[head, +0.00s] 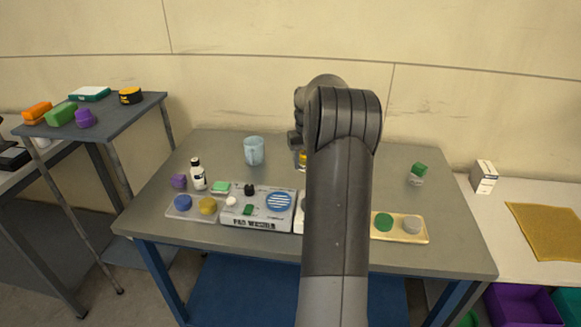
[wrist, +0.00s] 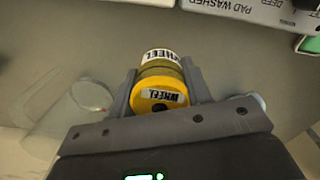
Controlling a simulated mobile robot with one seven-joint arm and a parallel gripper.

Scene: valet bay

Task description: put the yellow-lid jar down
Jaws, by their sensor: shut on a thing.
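The yellow-lid jar (wrist: 160,95), labelled WHEEL, sits between the two fingers of my gripper (wrist: 160,72) in the wrist view. The fingers are shut on its sides, and its yellow lid faces the camera. In the head view only a sliver of the yellow-lid jar (head: 303,160) shows left of my arm, which hides the rest and most of the gripper. The jar is over the back middle of the grey table (head: 400,165). I cannot tell whether its base touches the tabletop.
A pale blue mug (head: 253,151) stands left of the jar. The pad washer (head: 240,216), a white bottle (head: 198,175) and a tan tray (head: 400,238) are nearer the front. A green-topped item (head: 418,172) stands at right. Tabletop between it and my arm looks clear.

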